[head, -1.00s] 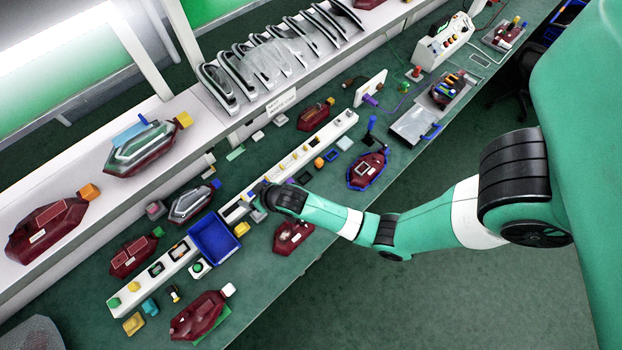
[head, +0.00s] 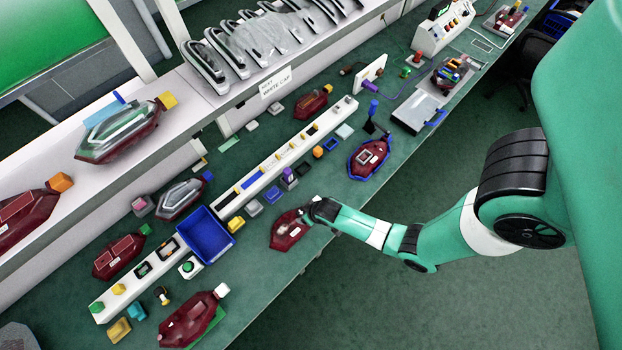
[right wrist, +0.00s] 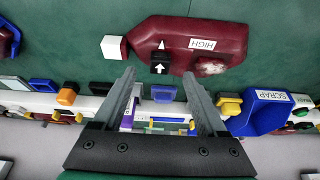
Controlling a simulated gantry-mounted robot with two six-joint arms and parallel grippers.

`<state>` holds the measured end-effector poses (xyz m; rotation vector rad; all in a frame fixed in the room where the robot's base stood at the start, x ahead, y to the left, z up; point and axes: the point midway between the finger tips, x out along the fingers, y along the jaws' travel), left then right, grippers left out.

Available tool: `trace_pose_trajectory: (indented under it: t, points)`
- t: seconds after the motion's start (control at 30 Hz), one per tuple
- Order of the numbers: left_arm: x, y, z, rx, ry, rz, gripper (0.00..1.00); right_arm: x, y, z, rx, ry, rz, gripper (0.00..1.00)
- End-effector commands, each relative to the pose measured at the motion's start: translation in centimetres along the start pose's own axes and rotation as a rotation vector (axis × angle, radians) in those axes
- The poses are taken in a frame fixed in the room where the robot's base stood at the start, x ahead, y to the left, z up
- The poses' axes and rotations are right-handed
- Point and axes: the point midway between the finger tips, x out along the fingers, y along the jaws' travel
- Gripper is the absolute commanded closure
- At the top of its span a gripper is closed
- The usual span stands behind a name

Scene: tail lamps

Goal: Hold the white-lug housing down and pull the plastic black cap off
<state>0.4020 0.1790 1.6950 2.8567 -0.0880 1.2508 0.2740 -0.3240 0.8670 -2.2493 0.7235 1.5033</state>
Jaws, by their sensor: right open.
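A dark red housing (head: 284,232) lies on the green bench near the front edge in the head view. In the right wrist view the housing (right wrist: 195,40) carries a HIGH label, a white lug (right wrist: 114,47) at its left end and a black cap (right wrist: 160,63) with a white arrow on its lower side. My right gripper (right wrist: 160,74) is open and empty there, its fingertips either side of the cap in the picture and apart from it. In the head view my right gripper (head: 307,211) is at the housing's right end and hides part of it. My left gripper is not in view.
A blue scrap bin (head: 205,237) stands to the left of the housing, beside a long white rail (head: 285,152) with small parts. Another red housing with a white lug (head: 190,320) lies at the lower left. Loose blocks lie between rail and housing.

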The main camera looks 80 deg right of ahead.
Motion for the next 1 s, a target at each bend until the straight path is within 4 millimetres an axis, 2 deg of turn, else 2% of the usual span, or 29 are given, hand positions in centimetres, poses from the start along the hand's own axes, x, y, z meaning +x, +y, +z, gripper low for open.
trace_pose_trajectory:
  t: [0.03,0.1,0.2,0.33,0.6,0.67,1.0]
  points:
    - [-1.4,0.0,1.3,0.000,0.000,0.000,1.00,2.0,0.0,0.4,0.002,-0.001,0.000,0.25]
    - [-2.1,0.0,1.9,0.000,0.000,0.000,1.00,3.2,0.0,0.3,0.002,0.000,0.000,0.25]
    - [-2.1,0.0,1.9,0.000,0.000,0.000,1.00,4.1,0.0,0.1,0.000,-0.001,0.000,0.25]
    - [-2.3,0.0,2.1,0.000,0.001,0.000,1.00,4.9,0.0,0.0,0.000,-0.001,0.000,0.25]
    - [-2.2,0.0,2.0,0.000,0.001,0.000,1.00,4.9,0.0,0.0,0.000,0.000,-0.001,0.25]
    - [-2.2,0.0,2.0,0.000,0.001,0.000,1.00,4.9,0.0,0.0,0.000,0.000,-0.001,0.34]
    - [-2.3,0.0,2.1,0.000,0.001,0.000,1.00,4.9,0.0,0.0,0.000,0.000,-0.001,0.95]
